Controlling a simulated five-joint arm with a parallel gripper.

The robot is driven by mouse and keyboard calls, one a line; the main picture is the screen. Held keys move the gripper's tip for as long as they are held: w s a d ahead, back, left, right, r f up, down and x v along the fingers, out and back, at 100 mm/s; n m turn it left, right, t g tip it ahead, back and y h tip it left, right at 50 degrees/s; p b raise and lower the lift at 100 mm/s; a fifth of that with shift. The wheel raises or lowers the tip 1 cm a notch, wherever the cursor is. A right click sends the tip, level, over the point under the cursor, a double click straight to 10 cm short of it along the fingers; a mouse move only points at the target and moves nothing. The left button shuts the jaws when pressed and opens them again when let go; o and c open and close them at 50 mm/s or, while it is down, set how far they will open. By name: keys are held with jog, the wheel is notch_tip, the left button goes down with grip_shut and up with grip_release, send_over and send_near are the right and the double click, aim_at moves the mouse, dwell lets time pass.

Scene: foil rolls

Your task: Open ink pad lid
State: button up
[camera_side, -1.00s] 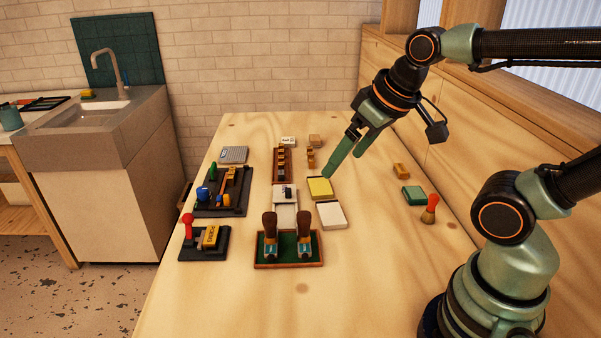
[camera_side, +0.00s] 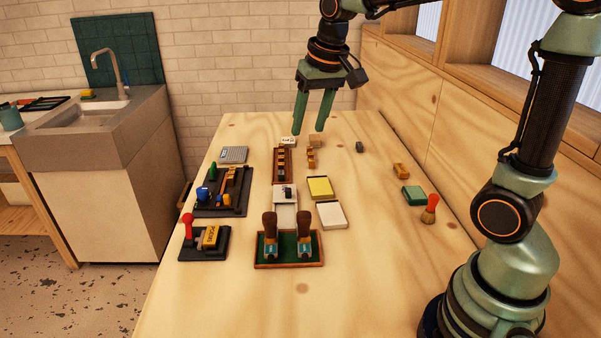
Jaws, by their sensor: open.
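No ink pad lid can be made out for sure at this size. A small green block (camera_side: 413,196) on the right of the table may be the ink pad; whether its lid is shut, I cannot tell. A flat yellow-topped pad (camera_side: 320,187) and a white-topped pad (camera_side: 332,215) lie near the table's middle. My gripper (camera_side: 309,131) is open and empty, fingers pointing down over the far end of the table, clear of the green block and both pads.
A green-lined tray (camera_side: 260,262) with two brown-handled stamps stands in front. Black trays (camera_side: 238,208) with small tools lie left. A narrow rack (camera_side: 276,179) and small blocks lie near the far end. A red-topped brush (camera_side: 430,209) stands beside the green block.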

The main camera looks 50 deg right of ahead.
jog(key=w+d+f+m+g, duration=0.25)
jog(key=w+f, duration=0.25)
jog(key=w, duration=0.3)
jog(key=m, duration=0.3)
send_over(288, 189)
notch_tip(288, 189, down, 8)
jog(key=shift+g, duration=0.35)
notch_tip(288, 189, down, 11)
jog(key=shift+f, duration=0.2)
grip_shut()
jog(key=shift+d, duration=0.1)
dwell(0.4)
